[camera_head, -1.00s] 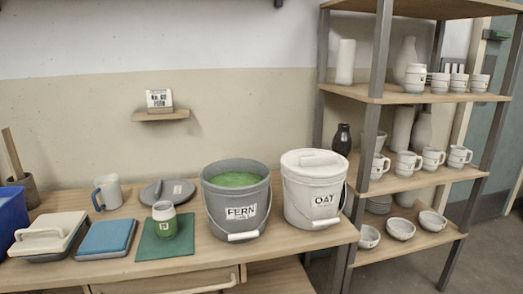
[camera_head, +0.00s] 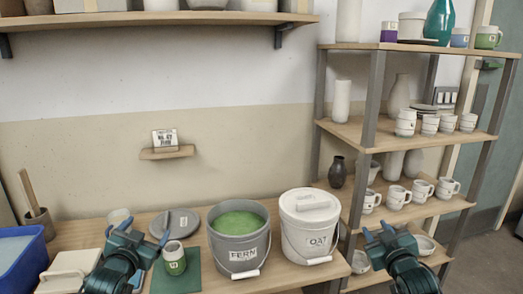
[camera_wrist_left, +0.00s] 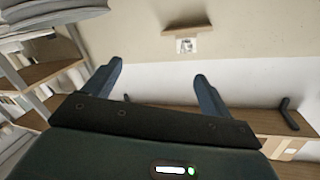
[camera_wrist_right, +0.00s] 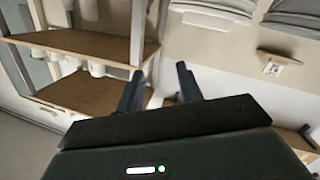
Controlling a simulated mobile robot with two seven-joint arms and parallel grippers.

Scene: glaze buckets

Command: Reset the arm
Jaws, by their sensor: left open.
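My left gripper (camera_head: 145,232) is in the lower left of the head view, in front of the bench. The left wrist view shows its two fingers (camera_wrist_left: 160,72) apart with nothing between them. My right gripper (camera_head: 386,232) is at the lower right of the head view, in front of the shelf unit and right of the OAT bucket. The right wrist view shows its fingers (camera_wrist_right: 161,72) apart and empty, with a narrower gap. Both grippers point upward in the head view and appear clear of the objects.
The FERN bucket (camera_head: 239,247), open with green glaze, and the lidded OAT bucket (camera_head: 311,238) stand on the bench. A blue bin (camera_head: 22,250) is at left. The shelf unit (camera_head: 385,133) holds several mugs.

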